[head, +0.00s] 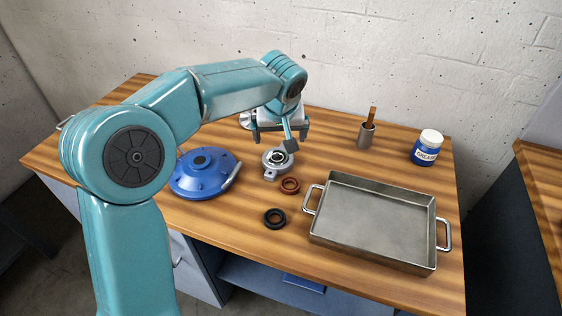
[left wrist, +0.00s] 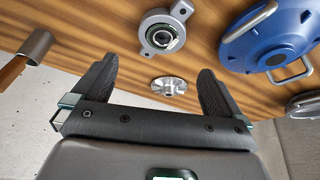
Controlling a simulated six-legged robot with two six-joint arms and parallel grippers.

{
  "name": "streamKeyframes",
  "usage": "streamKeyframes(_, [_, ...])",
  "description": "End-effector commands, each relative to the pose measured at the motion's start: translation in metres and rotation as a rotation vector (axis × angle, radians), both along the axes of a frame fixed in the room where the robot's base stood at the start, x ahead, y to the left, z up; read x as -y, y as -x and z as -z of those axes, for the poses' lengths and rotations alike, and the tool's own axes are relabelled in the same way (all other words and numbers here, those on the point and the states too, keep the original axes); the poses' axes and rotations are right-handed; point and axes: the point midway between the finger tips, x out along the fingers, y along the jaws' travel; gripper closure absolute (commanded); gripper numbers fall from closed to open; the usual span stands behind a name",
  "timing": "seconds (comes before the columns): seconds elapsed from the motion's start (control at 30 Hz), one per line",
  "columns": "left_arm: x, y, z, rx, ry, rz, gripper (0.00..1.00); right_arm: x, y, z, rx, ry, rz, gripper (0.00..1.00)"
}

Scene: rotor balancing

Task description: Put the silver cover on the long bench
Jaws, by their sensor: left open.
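A shiny silver disc with a raised hub (left wrist: 168,86), which looks like the silver cover, lies flat on the wooden bench (head: 395,170) in the left wrist view. It shows between and beyond my left gripper's fingers (left wrist: 160,85), apart from them. In the head view my left gripper (head: 281,138) is open, pointing down over the back of the bench, and hides most of what lies behind it. A silver edge (head: 245,121) shows beside it. I cannot tell which bench is the long one; another wooden top (head: 545,190) stands at the right. My right gripper is not in view.
A metal tray (head: 375,225), brush cup (head: 366,136) and grease jar (head: 426,150) stand right. The wall is close behind.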

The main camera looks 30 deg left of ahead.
Motion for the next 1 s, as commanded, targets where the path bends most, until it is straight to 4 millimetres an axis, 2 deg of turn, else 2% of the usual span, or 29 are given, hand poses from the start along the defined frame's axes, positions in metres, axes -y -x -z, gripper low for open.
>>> streamKeyframes(0.03, [-0.004,-0.003,0.015,-0.006,0.000,-0.002,0.00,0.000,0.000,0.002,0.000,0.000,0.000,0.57])
streamKeyframes(0.1, [-0.009,-0.008,0.031,-0.006,-0.001,-0.001,0.00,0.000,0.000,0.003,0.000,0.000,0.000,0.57])
streamKeyframes(0.3, [-0.018,-0.020,0.065,-0.004,-0.002,0.003,0.00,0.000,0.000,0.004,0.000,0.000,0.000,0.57])
streamKeyframes(0.53, [-0.021,-0.025,0.082,-0.004,-0.003,0.003,0.00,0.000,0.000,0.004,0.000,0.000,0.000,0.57])
streamKeyframes(0.8, [-0.028,-0.036,0.119,-0.004,-0.003,0.004,0.00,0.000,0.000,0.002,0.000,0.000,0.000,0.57])
streamKeyframes(1.0, [-0.029,-0.038,0.124,0.000,-0.003,0.004,0.00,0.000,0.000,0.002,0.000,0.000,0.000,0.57])
